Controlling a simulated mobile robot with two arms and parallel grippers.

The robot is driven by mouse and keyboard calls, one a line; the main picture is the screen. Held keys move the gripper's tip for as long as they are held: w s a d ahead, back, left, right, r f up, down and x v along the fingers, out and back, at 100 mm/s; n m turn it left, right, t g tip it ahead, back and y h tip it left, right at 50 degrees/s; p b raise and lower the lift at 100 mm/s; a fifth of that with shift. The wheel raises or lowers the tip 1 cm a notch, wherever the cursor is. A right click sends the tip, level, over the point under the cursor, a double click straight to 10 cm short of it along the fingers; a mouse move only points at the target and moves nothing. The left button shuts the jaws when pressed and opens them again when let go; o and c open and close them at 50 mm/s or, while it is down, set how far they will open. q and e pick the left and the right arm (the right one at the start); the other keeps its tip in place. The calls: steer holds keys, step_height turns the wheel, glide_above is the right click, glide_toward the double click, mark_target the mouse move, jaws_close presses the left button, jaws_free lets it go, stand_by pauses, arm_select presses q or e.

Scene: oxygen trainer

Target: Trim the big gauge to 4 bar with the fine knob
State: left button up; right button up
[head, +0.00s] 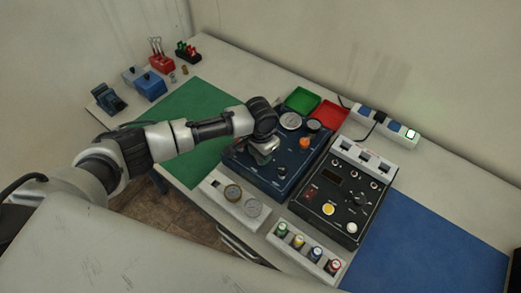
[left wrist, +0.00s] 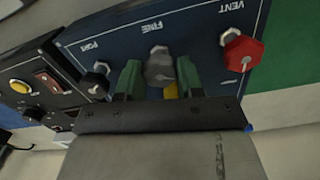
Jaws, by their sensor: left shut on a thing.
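The blue trainer panel (head: 300,165) stands on the bench in the head view. The big gauge (head: 291,121) is the round, pale dial at its back; its reading is too small to make out. My left gripper (head: 262,157) reaches over the panel and hides part of it. In the left wrist view, my left gripper (left wrist: 160,80) has its green fingers on both sides of the grey fine knob (left wrist: 157,62), beneath the label FINE, shut on it. The fine knob is hidden in the head view. My right gripper is not in view.
A red vent knob (left wrist: 241,52) and a dark knob (left wrist: 98,78) flank the fine knob. An orange knob (head: 305,143) rises from the panel. A black control box (head: 338,205) stands close right. A two-gauge block (head: 236,202) is in front. The blue mat (head: 430,245) is clear.

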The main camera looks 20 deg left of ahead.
arm_select(q)
steer(key=o, duration=0.9)
steer(key=shift+o, duration=0.2)
step_height(320, 180, up, 11)
steer(key=b, duration=0.2)
steer(key=shift+f, duration=0.1)
